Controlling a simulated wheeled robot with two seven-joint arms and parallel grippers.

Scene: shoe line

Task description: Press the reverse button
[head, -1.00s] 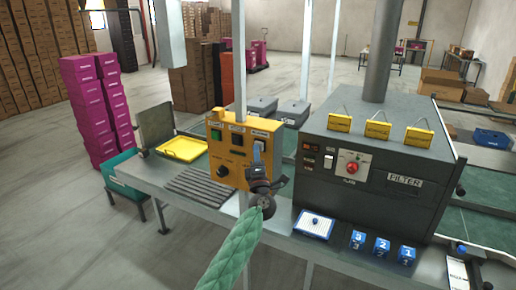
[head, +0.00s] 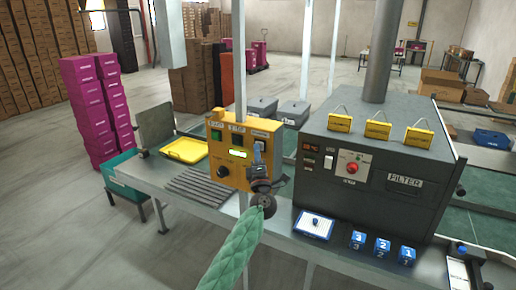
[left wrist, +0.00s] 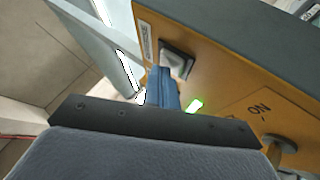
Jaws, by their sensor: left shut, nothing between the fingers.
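The yellow control box (head: 233,178) stands on the bench with a row of labelled buttons along its top. The left button (head: 217,135) is green. The right-hand button, where my gripper is, shows in the left wrist view as a grey square button (left wrist: 177,62); its label is too small to read. My left gripper (head: 259,148) is shut and empty, its blue fingers (left wrist: 163,88) right at this button. I cannot tell whether they press it. A small display (head: 238,154) on the box glows yellow-green. My right gripper is not recognisable in view.
A dark filter machine (head: 400,190) with a red knob (head: 351,168) stands right of the box. A yellow tray (head: 184,150) lies to the left. Blue numbered blocks (head: 382,248) and a white-and-blue tray (head: 314,224) sit along the front edge.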

